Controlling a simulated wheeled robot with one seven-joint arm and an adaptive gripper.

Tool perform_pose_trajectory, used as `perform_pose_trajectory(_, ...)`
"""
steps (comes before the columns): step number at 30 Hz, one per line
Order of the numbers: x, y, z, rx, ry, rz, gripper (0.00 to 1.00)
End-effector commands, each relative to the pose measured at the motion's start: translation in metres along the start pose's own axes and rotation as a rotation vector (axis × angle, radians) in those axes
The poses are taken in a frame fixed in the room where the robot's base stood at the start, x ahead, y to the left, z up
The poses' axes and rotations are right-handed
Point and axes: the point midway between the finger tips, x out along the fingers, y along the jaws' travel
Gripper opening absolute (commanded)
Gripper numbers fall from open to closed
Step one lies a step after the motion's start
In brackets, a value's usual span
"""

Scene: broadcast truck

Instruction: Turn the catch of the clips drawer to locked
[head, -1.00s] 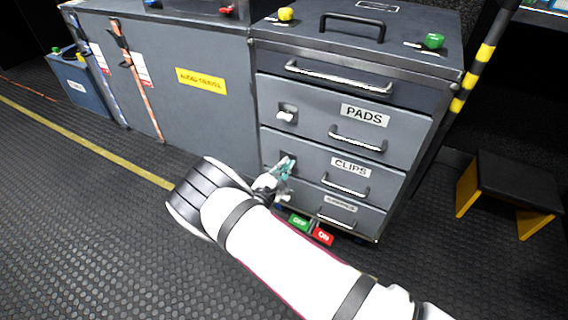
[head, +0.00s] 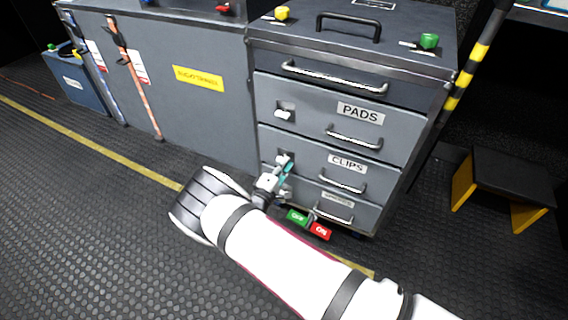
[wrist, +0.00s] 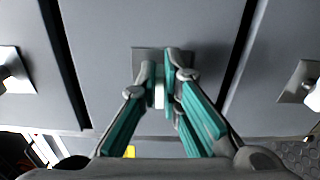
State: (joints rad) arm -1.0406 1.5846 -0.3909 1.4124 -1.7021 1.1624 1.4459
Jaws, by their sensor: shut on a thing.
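The clips drawer (head: 313,160) is the middle labelled drawer of the grey cabinet, and it looks shut. Its catch (wrist: 158,93) is a small white knob on a square metal plate, on the left part of the drawer front. My gripper (wrist: 160,85) is at this catch in the wrist view, its teal-padded fingers closed around the knob. In the head view my gripper (head: 284,172) reaches the drawer front from below left and partly hides the catch. I cannot tell the catch's exact angle behind the fingers.
The pads drawer (head: 335,112) is above, with its own white catch (head: 284,113). A lower drawer (head: 337,203) has a handle and small label. Green and red labelled blocks (head: 309,225) are near the base. A black and yellow step stool (head: 503,182) stands right. Floor at left is clear.

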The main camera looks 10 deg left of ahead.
Motion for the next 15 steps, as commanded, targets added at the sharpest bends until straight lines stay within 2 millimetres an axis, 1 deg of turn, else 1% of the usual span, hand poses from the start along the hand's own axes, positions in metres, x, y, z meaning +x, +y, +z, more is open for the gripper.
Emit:
perform_pose_trajectory(1,0.0041,0.0022,0.0011,0.016,-0.002,0.004,0.0)
perform_pose_trajectory(15,0.0044,0.0012,0.0015,0.061,-0.003,0.005,0.0)
